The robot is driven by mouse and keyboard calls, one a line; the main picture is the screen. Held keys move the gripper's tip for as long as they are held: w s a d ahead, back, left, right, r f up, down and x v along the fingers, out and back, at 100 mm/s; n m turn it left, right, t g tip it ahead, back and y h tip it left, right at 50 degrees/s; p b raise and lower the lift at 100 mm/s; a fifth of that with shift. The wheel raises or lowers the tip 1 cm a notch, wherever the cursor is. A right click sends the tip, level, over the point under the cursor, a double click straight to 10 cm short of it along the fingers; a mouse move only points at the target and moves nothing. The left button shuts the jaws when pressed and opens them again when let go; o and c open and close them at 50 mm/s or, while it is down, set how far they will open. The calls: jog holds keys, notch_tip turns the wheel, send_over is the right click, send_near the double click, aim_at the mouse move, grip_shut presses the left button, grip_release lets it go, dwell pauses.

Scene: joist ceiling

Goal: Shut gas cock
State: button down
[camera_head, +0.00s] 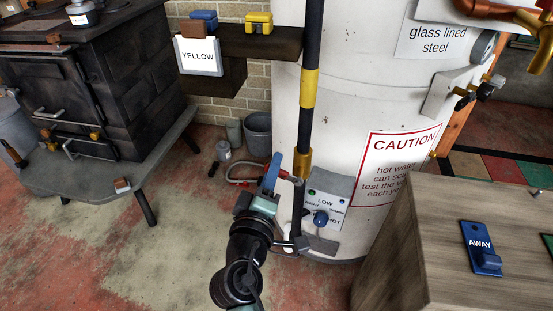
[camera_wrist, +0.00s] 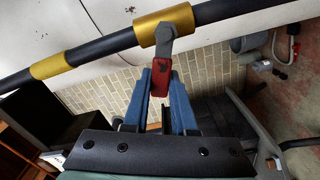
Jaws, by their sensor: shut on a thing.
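The gas cock (camera_head: 302,162) is a brass-yellow fitting low on a black upright pipe (camera_head: 310,120) in front of the white tank. In the wrist view its yellow body (camera_wrist: 163,26) carries a grey metal lever with a red grip (camera_wrist: 160,82). The lever stands out across the pipe at a steep angle. My gripper (camera_head: 277,172) has blue fingers and is left of the cock. In the wrist view my gripper (camera_wrist: 160,78) is shut on the red grip, with a finger on each side. The fingers hide part of the grip.
A control box (camera_head: 327,205) with a blue knob sits on the tank (camera_head: 345,85) just right of the cock. A stove (camera_head: 90,80) stands at the left. A wooden cabinet (camera_head: 440,230) is at the lower right. Open floor (camera_head: 150,260) lies at the lower left.

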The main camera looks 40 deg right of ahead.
jog(key=shift+w+a+f+n+p, duration=0.1)
jog(key=shift+f+n+p, duration=0.1)
jog(key=shift+f+n, duration=0.4)
jog(key=shift+s+f+n+p, duration=0.1)
jog(key=shift+f+n+p, duration=0.1)
jog(key=shift+n, duration=0.65)
jog(key=shift+w+a+f+n+p, duration=0.1)
jog(key=shift+f+n+p, duration=0.2)
jog(key=shift+n, duration=0.45)
jog(key=shift+d+f, duration=0.1)
jog(key=c, duration=0.7)
grip_release()
jog(key=p+v, duration=0.2)
jog(key=v, duration=1.1)
